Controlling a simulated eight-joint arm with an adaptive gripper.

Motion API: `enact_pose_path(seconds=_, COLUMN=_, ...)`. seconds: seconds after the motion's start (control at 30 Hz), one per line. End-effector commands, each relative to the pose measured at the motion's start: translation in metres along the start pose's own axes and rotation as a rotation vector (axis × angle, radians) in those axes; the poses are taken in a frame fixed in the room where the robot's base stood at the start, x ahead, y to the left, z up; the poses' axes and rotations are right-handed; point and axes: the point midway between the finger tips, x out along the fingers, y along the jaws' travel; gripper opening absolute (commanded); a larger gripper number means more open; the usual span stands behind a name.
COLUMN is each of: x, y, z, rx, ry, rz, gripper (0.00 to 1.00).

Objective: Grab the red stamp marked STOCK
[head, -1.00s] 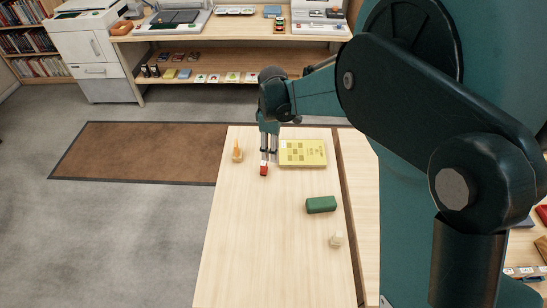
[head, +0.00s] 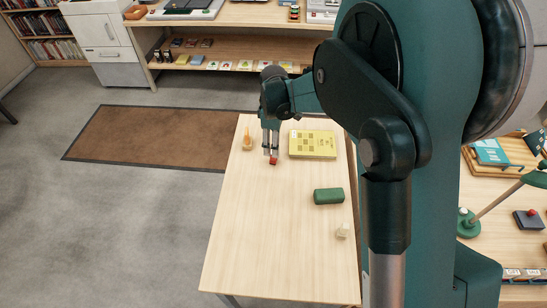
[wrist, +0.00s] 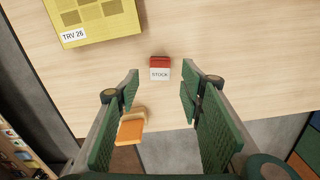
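The red stamp (head: 273,160) stands on the light wooden table (head: 250,240), just in front of my gripper in the head view. In the wrist view the stamp (wrist: 160,68) has a red top and a white face marked STOCK. It lies ahead of the fingertips, roughly centred between them and not touching either. My gripper (wrist: 165,85) is open, with its green pads wide apart and nothing held. In the head view my gripper (head: 270,152) points down at the table's far part.
A yellow book (head: 312,144) labelled TRV 26 lies right of the stamp. An orange-topped item (head: 248,141) stands to its left. A green block (head: 328,196) and a small cream object (head: 342,231) are nearer. The table's left front is clear.

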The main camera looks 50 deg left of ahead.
Motion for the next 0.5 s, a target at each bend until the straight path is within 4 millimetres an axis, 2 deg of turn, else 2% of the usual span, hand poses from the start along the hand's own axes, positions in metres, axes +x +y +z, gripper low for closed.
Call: enact_pose_path(seconds=0.5, x=0.0089, y=0.0003, z=0.0, rx=0.0, ry=0.0, rz=0.0, gripper=0.38)
